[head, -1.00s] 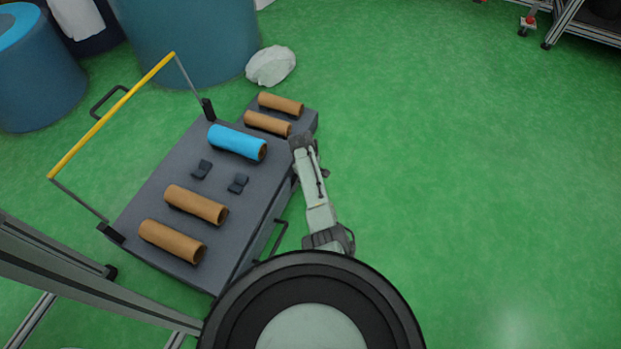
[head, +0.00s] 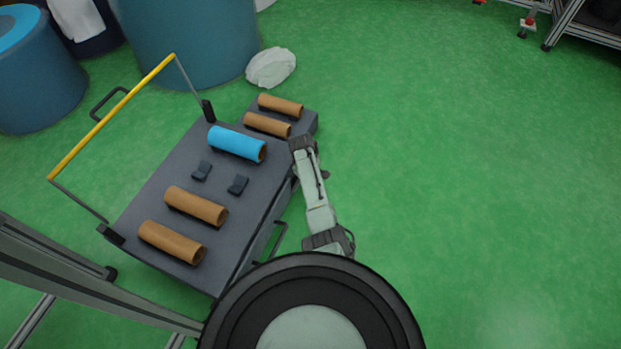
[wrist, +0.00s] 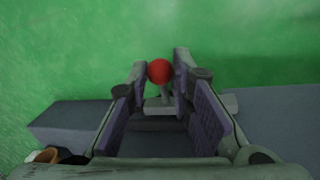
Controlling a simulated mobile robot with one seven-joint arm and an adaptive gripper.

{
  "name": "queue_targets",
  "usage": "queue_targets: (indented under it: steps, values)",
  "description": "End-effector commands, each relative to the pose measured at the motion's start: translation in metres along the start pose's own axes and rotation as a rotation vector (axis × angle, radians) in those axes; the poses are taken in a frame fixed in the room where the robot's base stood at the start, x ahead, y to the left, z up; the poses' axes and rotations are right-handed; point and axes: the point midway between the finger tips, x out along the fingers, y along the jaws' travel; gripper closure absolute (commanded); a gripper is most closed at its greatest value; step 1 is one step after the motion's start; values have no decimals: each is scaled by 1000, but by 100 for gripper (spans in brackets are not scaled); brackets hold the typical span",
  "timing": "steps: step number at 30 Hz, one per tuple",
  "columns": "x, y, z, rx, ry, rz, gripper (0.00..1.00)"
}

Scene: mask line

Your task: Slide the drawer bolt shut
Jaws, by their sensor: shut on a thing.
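The bolt shows in the wrist view as a red ball knob (wrist: 159,71) on a short grey stem, with a light grey bar (wrist: 155,104) beneath it. My gripper (wrist: 163,76) has its fingertips on both sides of the knob and is shut on it. In the head view my gripper (head: 301,146) is at the right side of the dark grey cart (head: 215,205), near the drawer (head: 308,124), which stands out at the cart's far right end with two brown tubes in it. The bolt is hidden there by my gripper.
A blue tube (head: 237,143), two brown tubes (head: 172,242) and two small dark blocks lie on the cart top. A yellow handle bar (head: 112,115) rises on the left. Blue barrels (head: 190,40) and a white bag (head: 271,67) stand behind.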

Motion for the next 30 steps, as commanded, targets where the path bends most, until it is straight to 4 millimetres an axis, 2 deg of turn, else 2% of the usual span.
queue_targets:
  steps: [12, 21, 29, 30]
  values:
    - [-1, -1, 0, -1, 0, -1, 100]
    - [-7, -22, 5, -1, -2, -3, 100]
    - [-4, -25, 6, -1, -5, -8, 100]
    - [-4, -26, 5, -1, -4, -8, 77]
